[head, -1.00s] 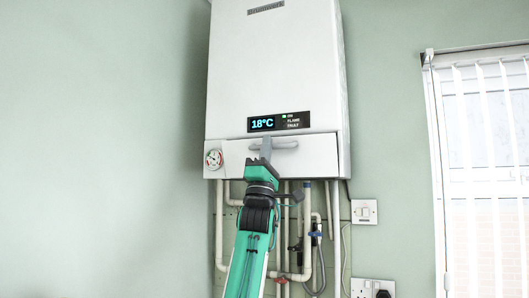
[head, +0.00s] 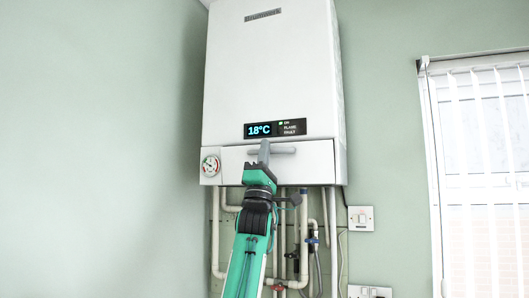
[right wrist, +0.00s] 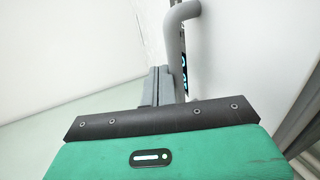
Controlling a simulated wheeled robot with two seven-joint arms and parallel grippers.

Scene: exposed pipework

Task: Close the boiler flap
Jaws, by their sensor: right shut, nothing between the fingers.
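The white boiler (head: 270,70) hangs on the wall. Its flap (head: 308,170) is the lower front panel, below the display, and looks flush or nearly flush with the boiler front. A grey bar handle (head: 286,151) runs across its upper part and also shows in the right wrist view (right wrist: 180,40). My right gripper (head: 264,148) is shut and empty, its fingertips at the left part of the handle. In the right wrist view its grey fingers (right wrist: 158,86) are close beside the handle; I cannot tell whether they touch. My left gripper is not in view.
A round gauge (head: 211,165) sits left of the flap. Pipes (head: 304,235) run below the boiler, behind my right arm. A wall switch (head: 360,218) and a window with blinds (head: 485,160) are at the right. The wall on the left is bare.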

